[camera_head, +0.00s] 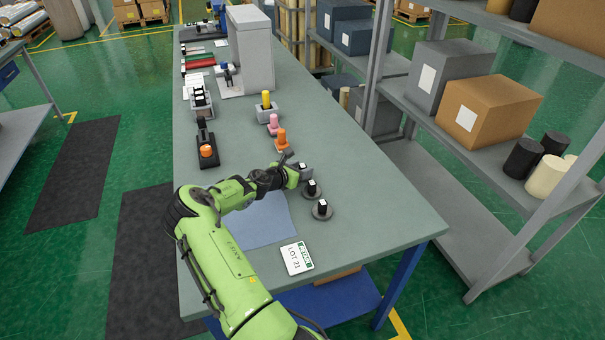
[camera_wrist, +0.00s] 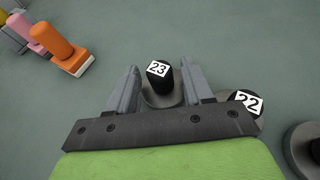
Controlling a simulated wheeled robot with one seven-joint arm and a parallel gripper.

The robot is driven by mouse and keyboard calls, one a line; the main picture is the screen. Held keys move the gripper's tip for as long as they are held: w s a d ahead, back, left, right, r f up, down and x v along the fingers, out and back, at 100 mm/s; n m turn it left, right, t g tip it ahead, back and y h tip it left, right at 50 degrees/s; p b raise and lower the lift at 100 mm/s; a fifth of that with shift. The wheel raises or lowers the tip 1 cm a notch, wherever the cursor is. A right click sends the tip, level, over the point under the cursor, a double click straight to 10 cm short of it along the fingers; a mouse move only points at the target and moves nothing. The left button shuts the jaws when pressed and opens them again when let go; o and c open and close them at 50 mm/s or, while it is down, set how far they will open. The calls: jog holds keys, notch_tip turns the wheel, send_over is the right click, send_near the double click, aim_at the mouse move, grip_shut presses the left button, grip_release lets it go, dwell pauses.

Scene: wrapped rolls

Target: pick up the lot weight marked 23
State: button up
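The lot weight marked 23 (camera_wrist: 159,85) stands upright on the table, a dark knob with a white number label on a round grey base. My gripper (camera_wrist: 160,72) has its two grey fingers apart on either side of the knob, with small gaps showing. In the head view, my gripper (camera_head: 296,175) is low over the table, and the marked weight is largely hidden by it. The weight marked 22 (camera_wrist: 246,103) stands just right of the right finger. A third weight (camera_wrist: 304,150) is farther right, its number unreadable.
A card reading LOT 21 (camera_head: 297,258) and a blue mat (camera_head: 262,222) lie on the table (camera_head: 385,222). Orange (camera_head: 281,138) and pink (camera_head: 273,124) capped items stand behind my gripper. A shelf rack (camera_head: 470,160) with boxes stands at the right.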

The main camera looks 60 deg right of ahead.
grip_shut()
jog(key=shift+r, duration=0.15)
